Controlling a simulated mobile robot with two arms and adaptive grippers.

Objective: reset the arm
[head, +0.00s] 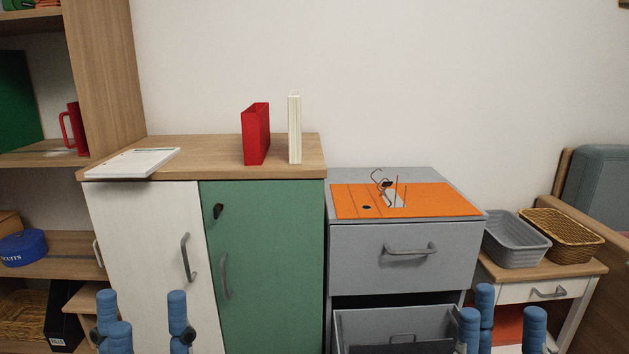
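My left gripper (142,318) shows at the bottom left, its blue fingers pointing up and spread apart with nothing between them. It is in front of the white door of the cabinet (150,245). My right gripper (506,320) shows at the bottom right, its blue fingers also spread and empty. It is in front of the right side of the grey drawer unit (405,262) and the small side table (545,272). The arms behind both grippers are below the picture edge.
The grey unit's lower drawer (395,325) is pulled open. A red binder (256,133), a white binder (295,128) and a white tablet-like pad (133,163) are on the cabinet. An orange mat (360,203) lies on the grey unit. Two baskets, grey (515,243) and wicker (562,234), stand on the side table.

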